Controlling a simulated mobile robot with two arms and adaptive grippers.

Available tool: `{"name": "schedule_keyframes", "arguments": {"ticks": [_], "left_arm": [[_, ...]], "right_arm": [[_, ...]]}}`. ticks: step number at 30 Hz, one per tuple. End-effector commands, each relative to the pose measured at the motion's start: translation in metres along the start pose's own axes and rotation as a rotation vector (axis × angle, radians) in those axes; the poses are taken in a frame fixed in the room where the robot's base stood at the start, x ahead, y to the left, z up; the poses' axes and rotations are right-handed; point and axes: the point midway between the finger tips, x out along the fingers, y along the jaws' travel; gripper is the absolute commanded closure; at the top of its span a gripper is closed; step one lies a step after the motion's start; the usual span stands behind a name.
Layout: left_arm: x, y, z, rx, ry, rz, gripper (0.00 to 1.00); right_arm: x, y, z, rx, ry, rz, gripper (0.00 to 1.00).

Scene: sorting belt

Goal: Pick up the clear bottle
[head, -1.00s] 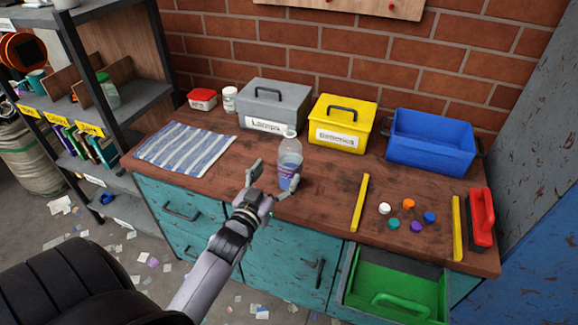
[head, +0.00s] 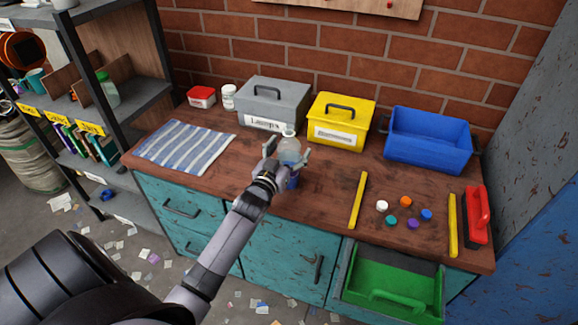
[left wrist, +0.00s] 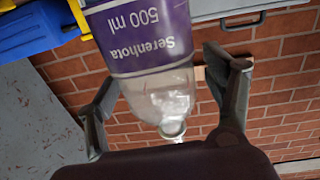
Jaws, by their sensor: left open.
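The clear bottle (head: 289,150) stands upright on the wooden worktop, in front of the grey box. In the left wrist view the bottle (left wrist: 158,92) appears upside down, with a purple label reading "500 ml". My left gripper (head: 288,153) is at the bottle, and its fingers are open on either side of it. In the left wrist view the fingers of the left gripper (left wrist: 165,100) show gaps to the bottle on both sides. My gripper hides part of the bottle's lower half in the head view. My right gripper is not in view.
Behind the bottle stand a grey box (head: 272,104), a yellow box (head: 340,121) and a blue bin (head: 428,140). A striped cloth (head: 185,146) lies left. Yellow bars (head: 357,200) and several coloured caps (head: 405,202) lie right.

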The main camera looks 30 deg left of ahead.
Motion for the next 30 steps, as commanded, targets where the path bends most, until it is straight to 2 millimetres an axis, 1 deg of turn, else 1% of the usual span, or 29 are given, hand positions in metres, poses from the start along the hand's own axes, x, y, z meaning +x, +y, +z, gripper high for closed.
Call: {"name": "schedule_keyframes", "arguments": {"ticks": [2, 30], "left_arm": [[-0.0002, 0.0, 0.0001, 0.0, 0.0, 0.0, 0.25], [-0.0005, 0.0002, 0.0002, -0.001, 0.0, 0.0, 0.88]], "right_arm": [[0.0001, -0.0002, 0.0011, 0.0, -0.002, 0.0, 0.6], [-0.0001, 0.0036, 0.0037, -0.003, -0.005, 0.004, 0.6]]}}
